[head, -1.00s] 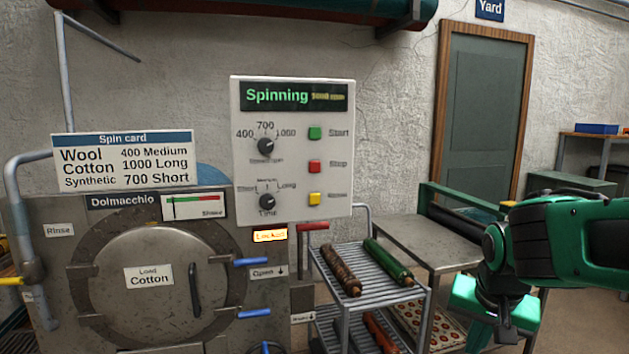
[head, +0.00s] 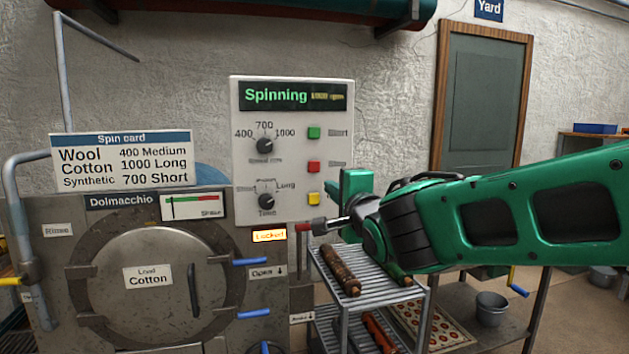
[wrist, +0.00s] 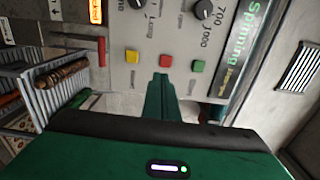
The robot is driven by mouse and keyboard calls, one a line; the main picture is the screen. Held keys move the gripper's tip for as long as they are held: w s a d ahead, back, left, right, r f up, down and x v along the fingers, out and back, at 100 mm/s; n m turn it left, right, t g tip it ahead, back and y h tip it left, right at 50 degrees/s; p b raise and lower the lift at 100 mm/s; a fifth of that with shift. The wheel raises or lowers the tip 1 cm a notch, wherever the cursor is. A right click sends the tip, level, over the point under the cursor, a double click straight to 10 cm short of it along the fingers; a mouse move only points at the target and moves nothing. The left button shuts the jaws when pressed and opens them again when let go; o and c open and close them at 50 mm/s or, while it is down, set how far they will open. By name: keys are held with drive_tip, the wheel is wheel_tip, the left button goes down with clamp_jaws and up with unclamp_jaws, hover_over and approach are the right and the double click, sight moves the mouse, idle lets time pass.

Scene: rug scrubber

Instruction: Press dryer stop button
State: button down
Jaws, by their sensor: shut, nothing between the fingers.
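The control panel (head: 245,180) stands upright above the machine. Its display (head: 293,96) reads "Spinning". The red stop button (head: 313,167) sits between the green start button (head: 313,132) and the yellow button (head: 313,199). The red button also shows in the wrist view (wrist: 165,60). My gripper (wrist: 160,76) is shut and empty. In the wrist view its fingertips are just below the red button in the picture, with no clear contact. In the head view the green gripper body (head: 355,186) is right of the panel's lower edge, and its fingertips cannot be made out.
Two knobs (head: 265,146) are left of the buttons. An orange "Locked" sign (head: 269,236) is lit below the panel. The round door (head: 150,290) is closed. A wire rack (head: 385,297) with rolled rugs stands below my arm. A spin card (head: 122,160) stands left of the panel.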

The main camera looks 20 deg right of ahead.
sight(311, 172)
drive_tip(key=w, duration=1.4)
